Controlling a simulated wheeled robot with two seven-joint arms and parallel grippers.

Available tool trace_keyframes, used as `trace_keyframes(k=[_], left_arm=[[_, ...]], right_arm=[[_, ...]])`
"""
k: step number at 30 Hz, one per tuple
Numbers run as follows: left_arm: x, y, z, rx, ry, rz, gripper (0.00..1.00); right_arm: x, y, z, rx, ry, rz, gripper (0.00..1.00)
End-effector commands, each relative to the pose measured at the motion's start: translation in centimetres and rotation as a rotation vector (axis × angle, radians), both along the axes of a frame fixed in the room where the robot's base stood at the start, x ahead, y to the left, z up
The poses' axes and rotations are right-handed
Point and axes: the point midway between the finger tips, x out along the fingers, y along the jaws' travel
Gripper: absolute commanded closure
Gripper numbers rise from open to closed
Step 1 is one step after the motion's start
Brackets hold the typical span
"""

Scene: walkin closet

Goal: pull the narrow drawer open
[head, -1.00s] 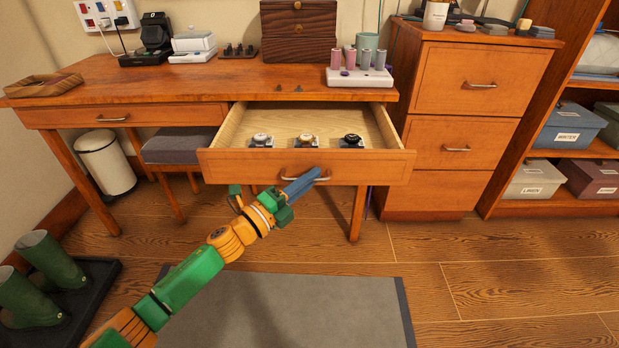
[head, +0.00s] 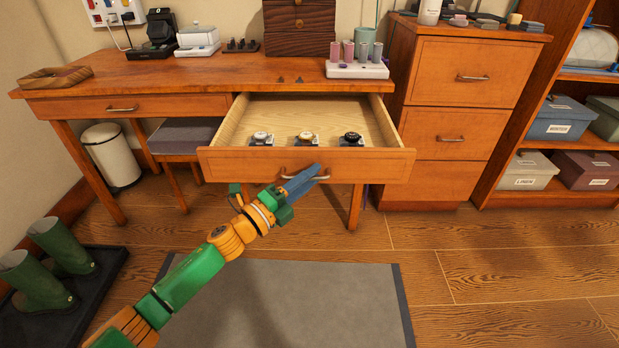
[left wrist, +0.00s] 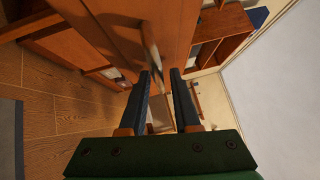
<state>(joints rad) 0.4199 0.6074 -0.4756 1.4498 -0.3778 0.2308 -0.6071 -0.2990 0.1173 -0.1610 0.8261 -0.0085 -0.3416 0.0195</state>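The narrow drawer (head: 240,167) stands well out from the right side of the wooden desk (head: 190,80), with its pale inside showing. Several watches on small stands sit in it, such as the dark one (head: 351,139). Its curved metal handle (head: 322,177) is on the drawer front. My left gripper (head: 310,176) reaches up to this handle from below left. In the left wrist view the handle (left wrist: 152,48) runs between the two dark fingers of the gripper (left wrist: 161,74); the exact contact is hard to see. My right gripper is in neither view.
A wooden cabinet (head: 464,125) with closed drawers stands right of the open drawer. A cushioned stool (head: 184,136) and a white bin (head: 111,156) are under the desk's left part. Green boots (head: 36,282) stand at left. A grey mat (head: 290,300) lies on the open floor.

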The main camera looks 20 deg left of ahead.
Motion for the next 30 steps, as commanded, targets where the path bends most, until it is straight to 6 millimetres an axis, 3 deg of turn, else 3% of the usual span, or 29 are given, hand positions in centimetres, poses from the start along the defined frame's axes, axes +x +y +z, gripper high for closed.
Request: trace_keyframes(k=[11,22,30], left_arm=[[-0.3,0.2,-0.1,0.0,0.001,0.0,0.58],[-5.4,3.0,-1.0,0.0,0.004,0.0,0.58],[-6.1,3.5,-1.0,0.0,0.0,0.0,0.58]], right_arm=[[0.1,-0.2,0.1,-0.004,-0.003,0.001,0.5],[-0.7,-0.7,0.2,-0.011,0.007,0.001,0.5],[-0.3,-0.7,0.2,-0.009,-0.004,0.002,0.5]])
